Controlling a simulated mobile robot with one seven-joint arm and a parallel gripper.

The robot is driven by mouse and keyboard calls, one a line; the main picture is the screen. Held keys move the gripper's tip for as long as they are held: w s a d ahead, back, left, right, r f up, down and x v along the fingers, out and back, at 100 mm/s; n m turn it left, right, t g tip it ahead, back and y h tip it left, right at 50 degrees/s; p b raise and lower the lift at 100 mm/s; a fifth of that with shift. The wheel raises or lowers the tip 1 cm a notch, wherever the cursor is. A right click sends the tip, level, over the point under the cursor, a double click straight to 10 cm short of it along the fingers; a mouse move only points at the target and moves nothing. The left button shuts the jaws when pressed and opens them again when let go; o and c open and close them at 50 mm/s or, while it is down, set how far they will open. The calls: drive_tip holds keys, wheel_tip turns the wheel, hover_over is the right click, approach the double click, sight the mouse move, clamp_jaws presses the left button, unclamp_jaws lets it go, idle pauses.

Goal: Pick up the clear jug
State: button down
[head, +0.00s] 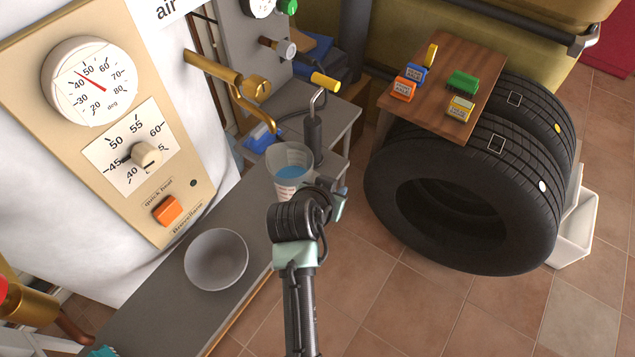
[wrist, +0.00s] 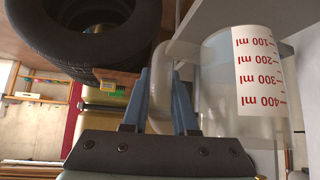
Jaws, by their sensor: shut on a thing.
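The clear jug (head: 291,162) is at the right end of the grey bench in the head view, with a blue patch showing inside it. In the wrist view the jug (wrist: 222,75) fills the right side, with a white label and red millilitre marks. My gripper (wrist: 158,105) has its two blue fingers on either side of the jug's handle and is shut on it. In the head view my gripper (head: 328,190) is at the jug's lower right, partly hidden by my wrist. I cannot tell whether the jug's base touches the bench.
A grey bowl (head: 216,259) stands on the bench (head: 150,312) to the left. A black upright tool (head: 313,132) is close behind the jug, and a brass tap (head: 250,92) is above it. Tyres (head: 470,190) with a wooden board (head: 440,75) stand at the right.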

drive_tip(key=s+d, duration=0.9)
drive_tip(key=d, duration=0.3)
drive_tip(key=shift+d+b, duration=0.2)
drive_tip(key=shift+b, duration=0.1)
